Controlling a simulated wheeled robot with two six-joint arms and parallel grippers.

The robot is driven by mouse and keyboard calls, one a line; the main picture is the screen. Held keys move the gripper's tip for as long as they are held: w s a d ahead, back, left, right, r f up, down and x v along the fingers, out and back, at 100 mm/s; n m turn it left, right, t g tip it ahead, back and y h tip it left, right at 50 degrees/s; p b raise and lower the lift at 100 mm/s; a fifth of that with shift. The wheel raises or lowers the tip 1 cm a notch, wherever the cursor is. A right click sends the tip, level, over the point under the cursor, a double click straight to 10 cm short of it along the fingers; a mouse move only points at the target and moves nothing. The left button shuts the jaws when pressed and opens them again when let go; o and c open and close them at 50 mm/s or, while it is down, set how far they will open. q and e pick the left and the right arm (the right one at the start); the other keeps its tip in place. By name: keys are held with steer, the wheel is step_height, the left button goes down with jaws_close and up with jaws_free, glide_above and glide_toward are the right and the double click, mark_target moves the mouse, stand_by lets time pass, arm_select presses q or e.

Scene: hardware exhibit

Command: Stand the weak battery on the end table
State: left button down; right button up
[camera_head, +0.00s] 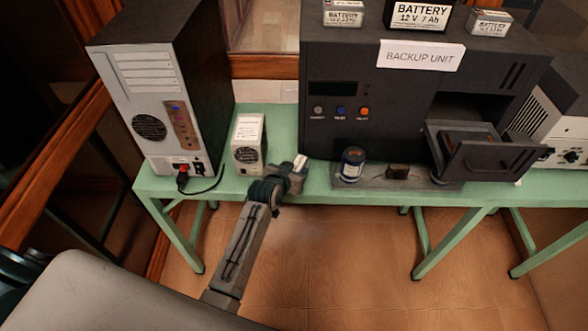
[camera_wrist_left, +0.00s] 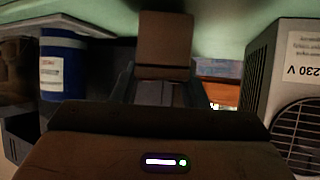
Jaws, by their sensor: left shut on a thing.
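My left gripper (camera_head: 297,168) is at the front edge of the green table (camera_head: 270,122), between a small white box and the backup unit (camera_head: 385,100). It is shut on a small block (camera_wrist_left: 165,40), brownish in the left wrist view, with a pale part showing in the head view. I cannot tell whether this block is the weak battery. Several labelled batteries stand on the backup unit, a large one (camera_head: 420,15) between two small ones (camera_head: 342,14) (camera_head: 490,22). I cannot make out a separate end table. My right gripper is not in view.
A blue canister (camera_head: 352,163), also in the left wrist view (camera_wrist_left: 64,65), stands right of the gripper. The white fan box (camera_head: 249,143) is on its left. An open drawer (camera_head: 490,160) juts from the unit. A dark computer tower (camera_head: 165,95) stands at left.

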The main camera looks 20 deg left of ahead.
arm_select(q)
steer(key=shift+f, duration=0.2)
steer(key=shift+f+b, duration=0.3)
